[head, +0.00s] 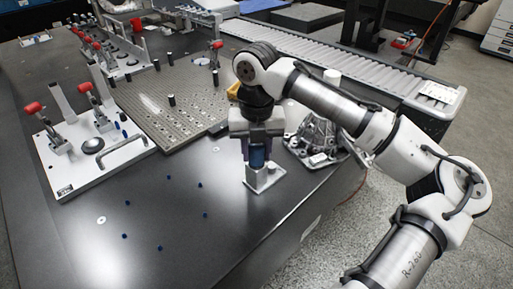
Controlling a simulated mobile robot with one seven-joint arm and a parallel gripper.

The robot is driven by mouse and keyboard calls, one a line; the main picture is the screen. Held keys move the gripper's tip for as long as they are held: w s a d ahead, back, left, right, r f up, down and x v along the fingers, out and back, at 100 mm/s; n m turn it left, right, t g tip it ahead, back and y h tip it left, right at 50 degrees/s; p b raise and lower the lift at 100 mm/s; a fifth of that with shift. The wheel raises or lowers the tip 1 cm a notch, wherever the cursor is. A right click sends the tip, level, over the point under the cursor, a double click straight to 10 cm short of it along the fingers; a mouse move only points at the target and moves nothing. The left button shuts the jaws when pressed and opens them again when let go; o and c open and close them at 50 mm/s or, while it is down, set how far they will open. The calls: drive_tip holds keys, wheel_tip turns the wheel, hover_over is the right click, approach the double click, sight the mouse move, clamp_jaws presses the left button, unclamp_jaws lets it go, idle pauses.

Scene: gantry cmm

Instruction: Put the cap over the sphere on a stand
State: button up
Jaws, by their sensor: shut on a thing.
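My gripper (257,153) points down near the front edge of the dark table and is shut on a blue cap (257,158). Directly below it is a small metal stand (268,182) with a flat, light square base on the table. The sphere is not visible; the cap and the fingers cover the top of the stand. The cap looks upright and in line with the stand. I cannot tell whether it touches the stand or is around the sphere.
A grey cast metal part (316,140) stands close to the right of my gripper. A perforated plate (178,95) lies behind, and a white fixture plate with red-handled clamps (75,165) is at left. Small blue plugs (160,248) dot the front tabletop, which is otherwise clear.

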drive_tip(key=shift+f, duration=0.1)
idle(0.3)
drive_tip(key=o, duration=1)
wheel_tip(320, 180, up, 14)
drive_tip(key=shift+f+p, duration=0.1)
drive_tip(key=shift+p, duration=0.95)
